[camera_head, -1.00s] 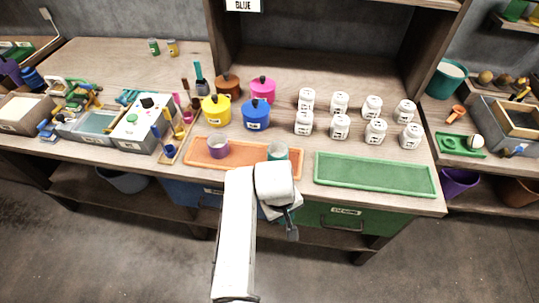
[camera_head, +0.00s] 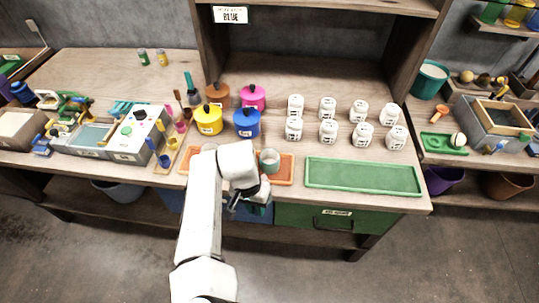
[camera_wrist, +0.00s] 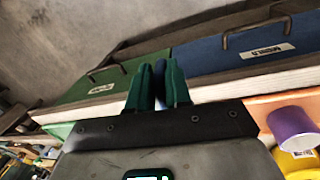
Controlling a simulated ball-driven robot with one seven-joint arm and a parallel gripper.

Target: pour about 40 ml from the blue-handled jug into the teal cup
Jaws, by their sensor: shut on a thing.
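In the head view my wrist is low, in front of the bench edge and below the cup.
A purple cup (camera_wrist: 291,125) stands on the orange tray in the wrist view; my arm hides it in the head view. An empty green tray (camera_head: 363,177) lies to the right. Lidded pots, including a blue one (camera_head: 247,122), and several white jars (camera_head: 328,131) stand behind.

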